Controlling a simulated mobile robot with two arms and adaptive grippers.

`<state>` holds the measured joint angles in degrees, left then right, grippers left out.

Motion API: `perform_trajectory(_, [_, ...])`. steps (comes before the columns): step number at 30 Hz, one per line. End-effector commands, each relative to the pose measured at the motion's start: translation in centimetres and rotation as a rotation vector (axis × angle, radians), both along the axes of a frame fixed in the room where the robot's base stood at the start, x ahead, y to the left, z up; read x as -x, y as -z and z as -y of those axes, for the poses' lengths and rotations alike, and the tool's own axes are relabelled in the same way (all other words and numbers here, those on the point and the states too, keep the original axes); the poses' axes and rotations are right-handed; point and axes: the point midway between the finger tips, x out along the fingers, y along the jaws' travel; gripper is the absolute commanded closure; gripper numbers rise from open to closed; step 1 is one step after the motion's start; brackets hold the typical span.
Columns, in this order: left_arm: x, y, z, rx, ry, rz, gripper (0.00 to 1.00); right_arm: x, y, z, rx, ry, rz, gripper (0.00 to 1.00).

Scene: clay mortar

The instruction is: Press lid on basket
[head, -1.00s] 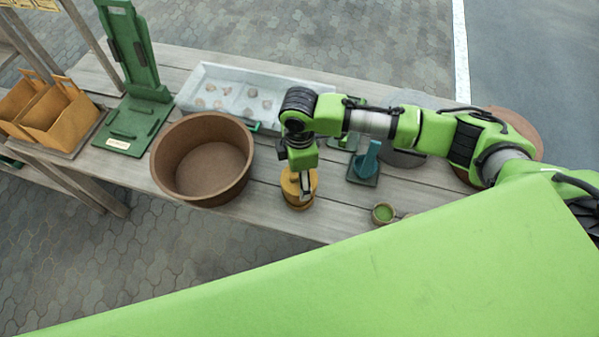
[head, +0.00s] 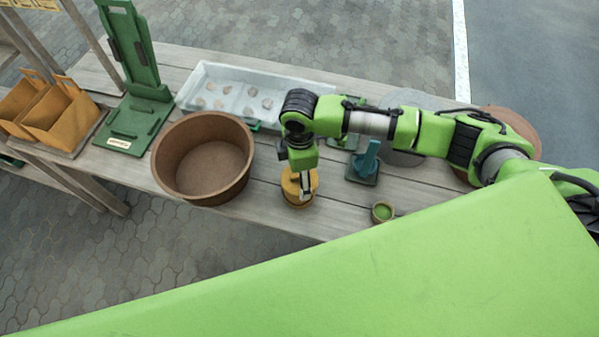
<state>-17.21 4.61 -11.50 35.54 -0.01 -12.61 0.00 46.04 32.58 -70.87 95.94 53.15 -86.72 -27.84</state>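A small round yellow-orange container (head: 297,195), apparently the basket with its lid, stands on the wooden table near its front edge. My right gripper (head: 304,194) points down onto the top of it. The fingers overlap the container's top, and I cannot tell whether they touch it, press it or grip it. The seam between lid and basket is too small and partly hidden. My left gripper is not in view.
A large brown tub (head: 203,160) stands just left of the container. Behind are a pale tray (head: 225,92) with several round pieces and a green stand (head: 135,100). A teal tool on a base (head: 366,165) and a small green cup (head: 382,212) are to the right.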

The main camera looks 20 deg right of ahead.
Motion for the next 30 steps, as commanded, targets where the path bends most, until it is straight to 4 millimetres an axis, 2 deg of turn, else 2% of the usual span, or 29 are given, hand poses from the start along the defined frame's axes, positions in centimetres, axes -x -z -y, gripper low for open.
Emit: perform_trajectory(30, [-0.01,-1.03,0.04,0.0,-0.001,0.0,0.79,-0.06,-0.09,-0.06,-0.001,0.0,0.002,0.44])
